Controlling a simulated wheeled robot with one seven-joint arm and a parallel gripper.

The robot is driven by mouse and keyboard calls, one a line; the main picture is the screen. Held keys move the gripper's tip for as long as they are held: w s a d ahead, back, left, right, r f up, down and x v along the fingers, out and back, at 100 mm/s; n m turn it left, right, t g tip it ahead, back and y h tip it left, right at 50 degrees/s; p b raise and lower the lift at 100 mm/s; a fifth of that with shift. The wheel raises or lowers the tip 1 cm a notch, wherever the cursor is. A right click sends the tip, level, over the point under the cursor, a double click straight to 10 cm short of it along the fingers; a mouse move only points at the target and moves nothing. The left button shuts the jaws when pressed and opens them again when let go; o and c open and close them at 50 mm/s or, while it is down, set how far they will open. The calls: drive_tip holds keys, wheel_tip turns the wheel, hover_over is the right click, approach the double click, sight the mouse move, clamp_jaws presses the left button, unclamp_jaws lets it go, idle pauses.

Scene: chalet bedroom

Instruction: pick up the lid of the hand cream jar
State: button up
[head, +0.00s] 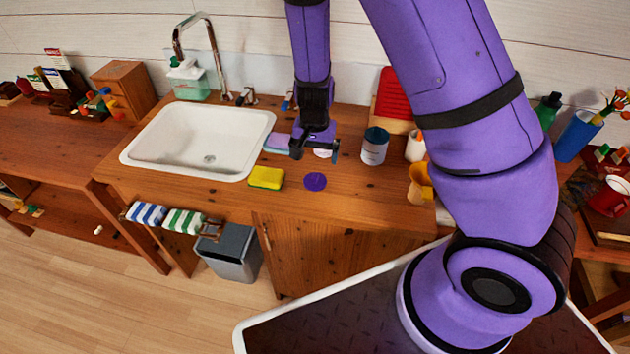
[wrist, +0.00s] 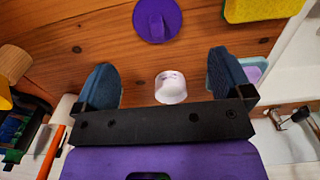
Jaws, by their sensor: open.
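A small white round jar (wrist: 171,87), which looks like the hand cream jar, stands on the wooden counter. Its pale top (wrist: 171,77) seems to be the lid, but I cannot make out a seam. In the head view the white jar (head: 322,154) is partly hidden behind my gripper (head: 315,150). In the wrist view my gripper (wrist: 164,84) is open and empty, pointing down, with the jar showing between its two blue-padded fingers. I cannot tell the exact height of the fingers above it. A flat purple disc with a tab (head: 315,181) lies in front.
A yellow sponge (head: 266,178) and the white sink (head: 198,140) lie to the left. A labelled tin (head: 374,147), a white-topped container (head: 415,146) and a yellow cup (head: 420,184) stand to the right. A red board (head: 395,94) leans behind.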

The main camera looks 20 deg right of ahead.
sight(315, 173)
drive_tip(key=shift+s+f, duration=0.15)
drive_tip(key=shift+f, duration=3.95)
drive_tip(key=c, duration=1)
